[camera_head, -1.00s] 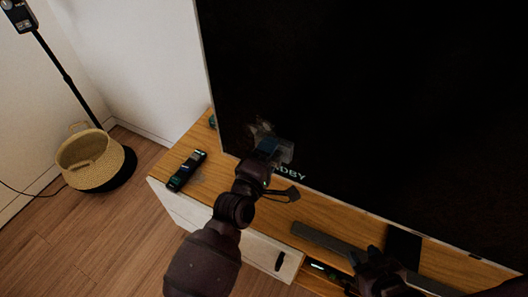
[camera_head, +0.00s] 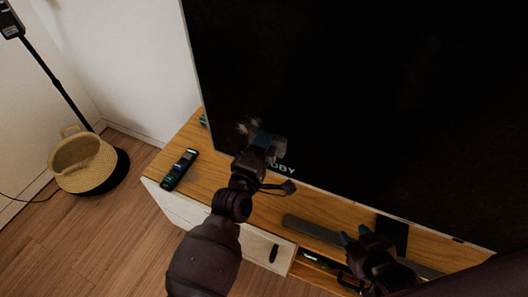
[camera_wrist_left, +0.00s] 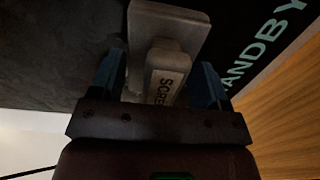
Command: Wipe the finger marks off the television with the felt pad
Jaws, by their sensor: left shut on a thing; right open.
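The television (camera_head: 340,90) is a large dark screen leaning across the head view, with a "STANDBY" text low on it. Pale smudged finger marks (camera_head: 248,127) show at its lower left. My left gripper (camera_head: 262,142) is shut on the felt pad (camera_head: 279,150) at the screen's lower left, just right of the marks. In the left wrist view the felt pad (camera_wrist_left: 168,22) is a grey block with a lettered grip between the blue fingertips. I cannot tell whether its face touches the glass. My right gripper (camera_head: 358,238) is open and empty, low in front of the stand.
The wooden TV stand (camera_head: 205,180) carries a black remote (camera_head: 179,169) at its left and a grey soundbar (camera_head: 310,229) below the screen. A woven basket (camera_head: 84,163) and a lamp pole (camera_head: 52,72) stand on the floor at left.

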